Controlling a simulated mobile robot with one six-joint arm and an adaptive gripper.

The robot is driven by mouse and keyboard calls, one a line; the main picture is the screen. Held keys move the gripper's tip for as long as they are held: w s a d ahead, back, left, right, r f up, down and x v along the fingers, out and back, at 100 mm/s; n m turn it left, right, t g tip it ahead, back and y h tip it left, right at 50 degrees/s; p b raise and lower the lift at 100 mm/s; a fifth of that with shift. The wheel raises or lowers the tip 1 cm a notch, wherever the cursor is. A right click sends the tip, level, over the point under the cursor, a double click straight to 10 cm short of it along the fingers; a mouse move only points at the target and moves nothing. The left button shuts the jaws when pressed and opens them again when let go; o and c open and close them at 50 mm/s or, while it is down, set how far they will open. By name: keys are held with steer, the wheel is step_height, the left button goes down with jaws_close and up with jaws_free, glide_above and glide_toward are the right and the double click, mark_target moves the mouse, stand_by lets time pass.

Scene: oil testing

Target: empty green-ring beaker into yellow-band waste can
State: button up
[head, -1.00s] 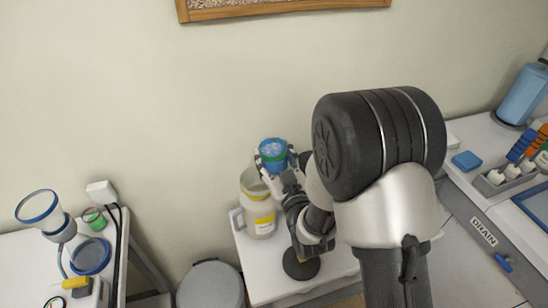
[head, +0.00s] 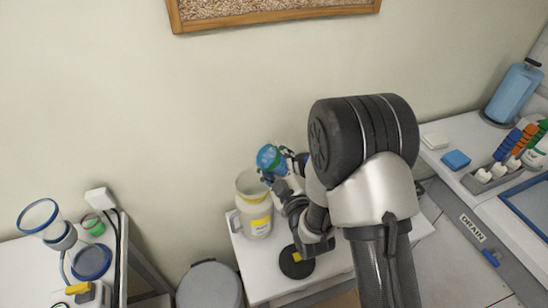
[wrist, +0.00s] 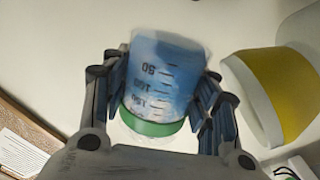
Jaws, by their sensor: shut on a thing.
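The green-ring beaker (head: 270,158) is clear with blue contents. My gripper (head: 277,170) is shut on it and holds it tilted, above and close to the mouth of the yellow-band waste can (head: 255,212). In the wrist view, the beaker (wrist: 165,75) sits between both fingers (wrist: 158,85), with its green ring nearest the palm and blue still inside. The can's yellow band (wrist: 285,95) shows to the right, apart from the beaker. The can stands upright and open on a small white table.
A black disc with a yellow mark (head: 297,262) lies on the white table beside the can. A lidded grey bin (head: 209,286) stands on the floor to the left.

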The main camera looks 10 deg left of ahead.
mark_target(262, 146)
steer(key=shift+r+n+p, duration=0.1)
steer(key=shift+n+p, duration=1.2)
steer(key=shift+n, duration=1.3)
steer(key=shift+s+a+r+n+p, duration=0.2)
steer(key=shift+r+n+p, duration=0.15)
steer(key=shift+n+p, duration=0.25)
steer(key=shift+a+r+n+b, duration=0.15)
steer(key=shift+n+b, duration=0.55)
steer(key=shift+b, duration=0.1)
steer(key=shift+s+a+r+n+b, duration=0.1)
steer(key=shift+a+r+n+b, duration=0.15)
steer(key=shift+n, duration=0.4)
steer(key=shift+s+a+r+n+b, duration=0.1)
steer(key=shift+r+n+b, duration=0.25)
steer(key=shift+n, duration=0.3)
steer(key=shift+s+a+r+n+b, duration=0.1)
steer(key=shift+s+a+n+b, duration=0.05)
steer(key=shift+n+b, duration=0.3)
steer(key=shift+r+n, duration=0.1)
steer(key=shift+n, duration=0.25)
steer(key=shift+s+a+r+n+b, duration=0.25)
steer(key=shift+a+n+b, duration=0.1)
steer(key=shift+n+b, duration=0.25)
steer(key=shift+w+r, duration=0.1)
steer(key=shift+r, duration=0.05)
